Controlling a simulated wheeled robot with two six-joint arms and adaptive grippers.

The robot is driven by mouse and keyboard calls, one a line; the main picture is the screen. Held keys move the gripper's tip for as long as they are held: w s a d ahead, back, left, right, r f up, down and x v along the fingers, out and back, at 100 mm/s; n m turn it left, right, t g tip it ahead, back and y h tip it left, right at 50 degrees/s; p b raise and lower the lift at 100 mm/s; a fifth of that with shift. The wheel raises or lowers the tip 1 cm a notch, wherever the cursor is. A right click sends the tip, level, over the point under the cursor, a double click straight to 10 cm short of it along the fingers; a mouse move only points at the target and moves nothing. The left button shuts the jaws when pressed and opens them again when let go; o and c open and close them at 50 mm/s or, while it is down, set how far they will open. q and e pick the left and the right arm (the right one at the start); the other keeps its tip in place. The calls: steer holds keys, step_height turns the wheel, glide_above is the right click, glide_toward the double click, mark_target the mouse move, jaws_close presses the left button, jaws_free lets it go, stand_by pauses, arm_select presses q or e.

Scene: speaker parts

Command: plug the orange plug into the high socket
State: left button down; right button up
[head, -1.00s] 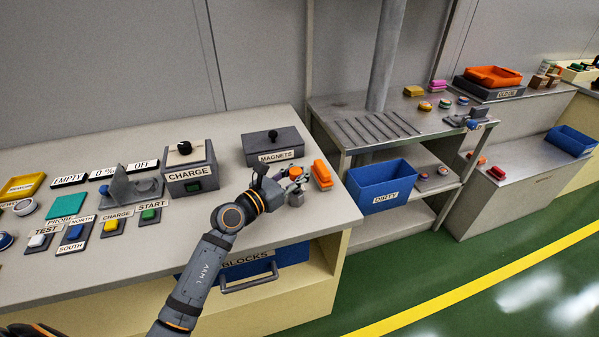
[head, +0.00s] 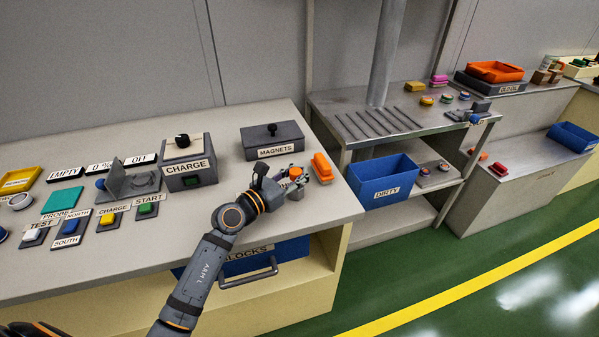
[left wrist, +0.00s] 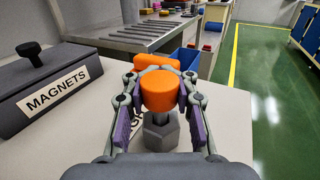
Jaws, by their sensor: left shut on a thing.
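The orange plug (left wrist: 159,92) is a rounded cylinder between the fingers of my left gripper (left wrist: 160,100) in the left wrist view. The gripper is shut on it. A thin grey stem shows below the orange part, above a grey hexagonal piece (left wrist: 160,132) near the table top; I cannot tell whether they are joined. In the head view the plug (head: 295,173) shows at the fingers of my left gripper (head: 294,181), near the table's right end. I cannot tell which thing is the high socket. My right gripper is not in view.
An orange block (head: 322,167) lies just beyond my left gripper. The grey MAGNETS box (head: 271,142) and the CHARGE box (head: 188,160) stand behind and left. The blue DIRTY bin (head: 383,184) is past the table's right edge.

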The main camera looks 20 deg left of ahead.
arm_select(q)
steer(key=shift+f+b, duration=0.35)
steer(key=shift+f, duration=0.15)
steer(key=c, duration=1)
jaws_free()
steer(key=shift+o, duration=0.2)
steer(key=v, duration=1.1)
steer(key=shift+w+a+f, duration=0.15)
steer(key=shift+a, duration=0.05)
steer(key=shift+s+r, duration=0.25)
steer(key=shift+s, duration=0.4)
steer(key=shift+f, duration=0.1)
